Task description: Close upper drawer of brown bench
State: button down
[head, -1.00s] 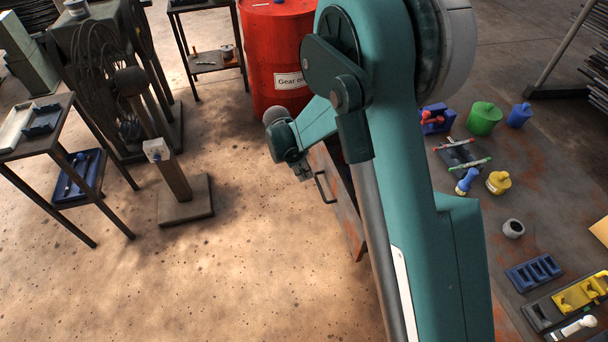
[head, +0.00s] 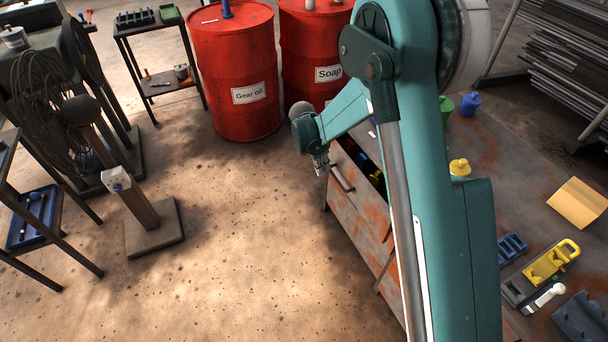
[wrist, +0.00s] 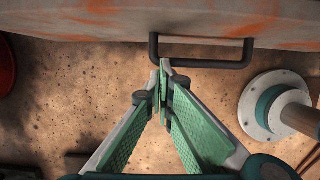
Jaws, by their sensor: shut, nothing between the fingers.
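The brown bench (head: 375,240) is rust-stained and stands right of centre in the head view, partly hidden by my arm. Its upper drawer (head: 352,192) is pulled out, and a dark gap with something blue inside shows behind its front. The drawer's dark bar handle (head: 341,179) faces the open floor; in the wrist view the handle (wrist: 205,64) hangs along the drawer front's edge. My gripper (head: 321,170) is just outside the drawer front, beside the handle. In the wrist view my gripper's fingertips (wrist: 163,75) are together, empty, close to the handle's left end; contact cannot be told.
Red barrels, one labelled Gear oil (head: 235,65) and one labelled Soap (head: 308,45), stand behind the bench. A post on a square base (head: 155,225) stands to the left. The floor between post and bench is clear. Toy-like parts lie on the bench top at right.

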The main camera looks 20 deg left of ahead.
jog(key=w+d, duration=0.5)
jog(key=shift+w+d, duration=0.35)
jog(key=shift+s+a, duration=0.1)
jog(key=shift+s+a, duration=0.3)
jog(key=p, duration=0.2)
send_near(338, 162)
jog(key=s+a, duration=0.2)
jog(key=shift+s+d+r, duration=0.1)
jog(key=shift+r, duration=0.5)
